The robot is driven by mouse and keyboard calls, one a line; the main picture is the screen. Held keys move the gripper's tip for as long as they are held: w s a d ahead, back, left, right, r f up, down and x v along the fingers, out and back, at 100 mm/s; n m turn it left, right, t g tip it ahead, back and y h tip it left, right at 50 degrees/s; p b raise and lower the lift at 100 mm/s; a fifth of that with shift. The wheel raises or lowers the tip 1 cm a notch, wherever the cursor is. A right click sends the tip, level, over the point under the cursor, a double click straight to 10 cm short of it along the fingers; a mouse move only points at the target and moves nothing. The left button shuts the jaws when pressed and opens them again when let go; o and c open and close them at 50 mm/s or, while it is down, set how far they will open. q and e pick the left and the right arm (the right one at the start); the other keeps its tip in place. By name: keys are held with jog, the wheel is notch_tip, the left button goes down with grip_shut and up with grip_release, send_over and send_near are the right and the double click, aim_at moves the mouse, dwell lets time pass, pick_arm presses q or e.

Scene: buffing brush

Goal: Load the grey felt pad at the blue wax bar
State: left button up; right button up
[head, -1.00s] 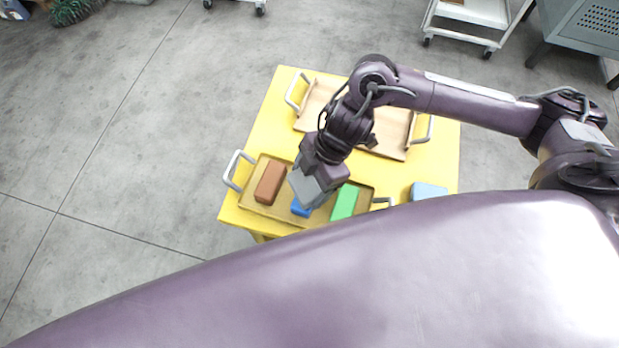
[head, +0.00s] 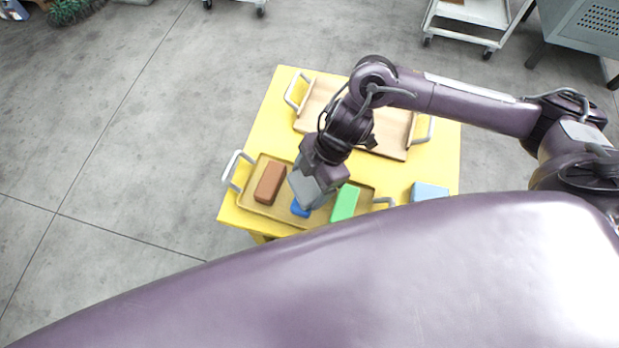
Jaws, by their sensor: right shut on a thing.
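My right gripper (head: 318,178) points down over the near tray, shut on the grey felt pad (head: 307,192), a grey block at its end. The fingertips are hidden by the hand. The blue wax bar (head: 300,209) lies in the tray right below the grey pad, which covers most of it. I cannot tell whether pad and bar touch. A brown bar (head: 270,183) lies to the left and a green bar (head: 344,203) to the right in the same tray. My left gripper is not in view.
The near tray (head: 250,206) has grey handles and sits on a yellow table (head: 262,130). A second, light wooden tray (head: 313,103) lies behind, partly under my right arm. A light blue block (head: 430,191) is at the table's right.

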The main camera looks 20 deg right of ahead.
aim_at(310, 183)
jog(key=shift+f, duration=0.35)
jog(key=shift+s+f, duration=0.1)
dwell(1.7)
notch_tip(310, 183, up, 7)
jog(key=p, duration=0.7)
jog(key=shift+p, duration=0.4)
dwell(0.5)
